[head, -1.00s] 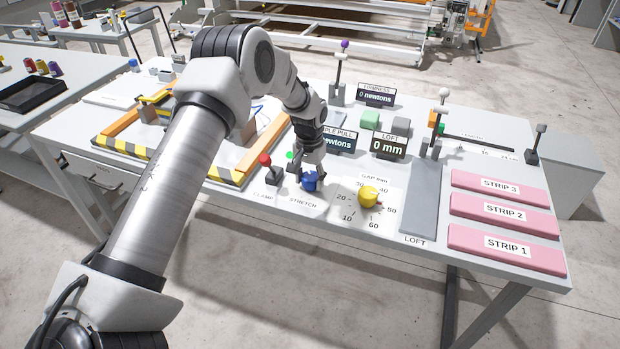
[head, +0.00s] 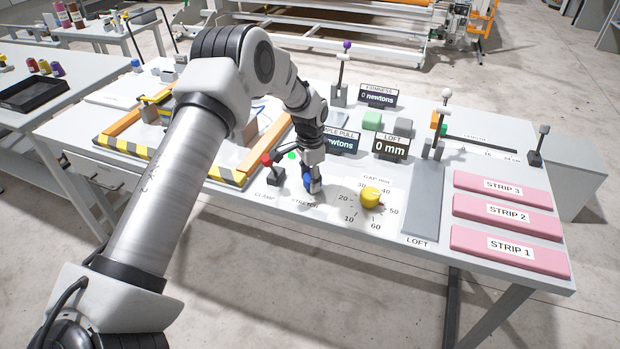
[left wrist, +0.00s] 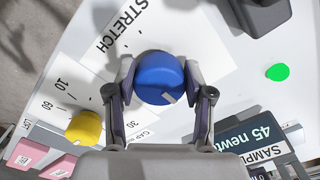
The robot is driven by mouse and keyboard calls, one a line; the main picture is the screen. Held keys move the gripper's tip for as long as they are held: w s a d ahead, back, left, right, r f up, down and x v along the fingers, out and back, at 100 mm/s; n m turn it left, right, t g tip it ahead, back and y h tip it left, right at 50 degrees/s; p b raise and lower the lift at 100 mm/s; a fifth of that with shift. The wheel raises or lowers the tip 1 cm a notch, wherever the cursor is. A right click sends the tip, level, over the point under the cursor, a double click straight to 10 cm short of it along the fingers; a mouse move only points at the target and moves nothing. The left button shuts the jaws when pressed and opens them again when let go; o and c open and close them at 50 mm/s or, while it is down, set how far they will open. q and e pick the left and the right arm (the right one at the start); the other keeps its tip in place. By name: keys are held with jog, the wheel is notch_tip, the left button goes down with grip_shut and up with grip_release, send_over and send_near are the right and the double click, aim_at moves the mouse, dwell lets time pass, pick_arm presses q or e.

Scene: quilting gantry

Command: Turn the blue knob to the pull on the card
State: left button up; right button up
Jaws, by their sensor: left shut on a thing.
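The blue knob (left wrist: 158,76) sits on the white STRETCH dial (left wrist: 124,36). My left gripper (left wrist: 160,68) is shut on it, one finger on each side. In the head view my left gripper (head: 311,187) points down at the bench and largely hides the knob (head: 307,182). A white mark on the knob points to the lower right in the wrist view. The SAMPLE PULL display (left wrist: 258,142) reads 45 newtons there, its edge cut off; my arm partly covers it in the head view (head: 342,143). My right gripper is not in view.
The yellow knob (head: 371,197) on the GAP dial stands close to the right. The red-topped CLAMP lever (head: 269,165) stands close to the left. The LOFT display (head: 391,146) reads 0 mm. Pink strips (head: 508,213) lie at the right, and a striped frame (head: 190,165) at the left.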

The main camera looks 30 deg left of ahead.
pick_arm(q)
jog(key=shift+s+f, duration=0.15)
jog(key=o, duration=1.2)
jog(key=shift+d, duration=0.1)
jog(key=shift+c, duration=0.2)
jog(key=shift+w, duration=0.2)
notch_tip(320, 180, up, 12)
jog(key=shift+f, duration=0.1)
